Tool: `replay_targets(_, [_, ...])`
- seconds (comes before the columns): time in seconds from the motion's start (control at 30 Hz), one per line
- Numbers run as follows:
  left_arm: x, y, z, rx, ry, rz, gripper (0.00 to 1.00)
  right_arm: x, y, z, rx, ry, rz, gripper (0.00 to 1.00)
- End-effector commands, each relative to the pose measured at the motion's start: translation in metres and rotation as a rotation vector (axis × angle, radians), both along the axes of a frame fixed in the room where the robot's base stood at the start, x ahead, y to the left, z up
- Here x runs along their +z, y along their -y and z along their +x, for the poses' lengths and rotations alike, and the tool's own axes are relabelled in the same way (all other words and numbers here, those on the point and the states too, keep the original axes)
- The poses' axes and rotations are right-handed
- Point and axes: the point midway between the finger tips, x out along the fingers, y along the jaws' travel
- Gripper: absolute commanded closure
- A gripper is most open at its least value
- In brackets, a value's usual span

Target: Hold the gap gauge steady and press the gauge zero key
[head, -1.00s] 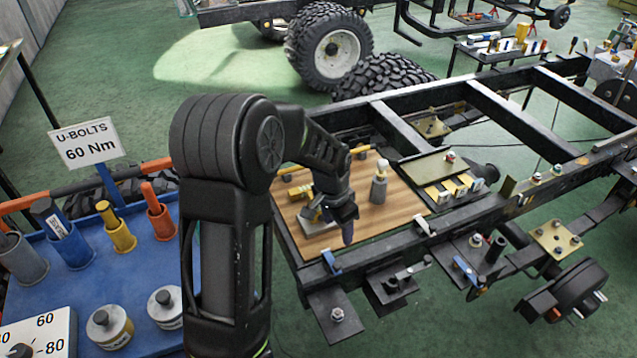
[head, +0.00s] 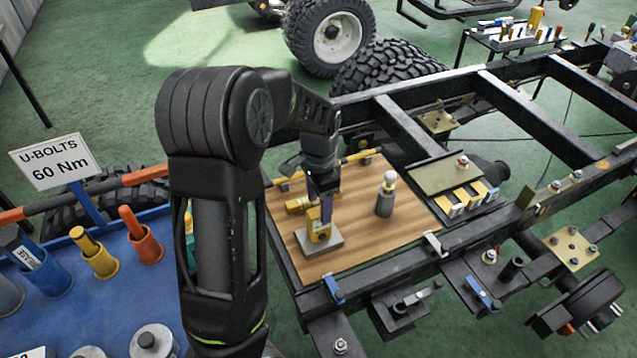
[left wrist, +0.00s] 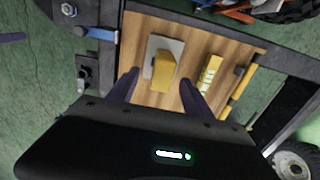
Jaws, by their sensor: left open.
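A yellow block (head: 319,226) stands on a small grey plate (head: 322,242) on the wooden board (head: 370,238). A second yellow piece (head: 298,204) lies behind it; in the left wrist view this piece (left wrist: 210,72) has pale markings. I cannot tell for sure which is the gap gauge, and no zero key can be made out. My left gripper (head: 323,204) points down at the block and partly hides it. In the left wrist view the open fingers of my left gripper (left wrist: 160,92) lie to either side of the block (left wrist: 164,72); contact is unclear. My right gripper is not seen.
A grey cylinder with a pale knob (head: 385,194) stands on the board to the right. A yellow bar (head: 355,164) runs along the back edge. A blue clamp (head: 333,290) and a white clamp (head: 436,244) sit at the front. Black chassis rails surround the board.

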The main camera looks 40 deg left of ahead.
Motion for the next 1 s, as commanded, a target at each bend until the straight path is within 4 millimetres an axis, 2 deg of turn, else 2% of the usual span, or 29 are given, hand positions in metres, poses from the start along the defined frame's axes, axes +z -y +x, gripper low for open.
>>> replay_targets(0.57, [-0.004,0.000,0.000,0.001,0.000,0.000,0.42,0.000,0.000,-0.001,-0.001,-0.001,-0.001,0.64])
replay_targets(0.77, [-0.026,0.000,-0.001,0.001,-0.003,0.000,0.42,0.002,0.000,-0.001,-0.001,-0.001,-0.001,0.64])
replay_targets(1.0, [-0.061,0.000,-0.001,0.001,-0.003,-0.001,0.42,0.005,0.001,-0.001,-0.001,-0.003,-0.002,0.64])
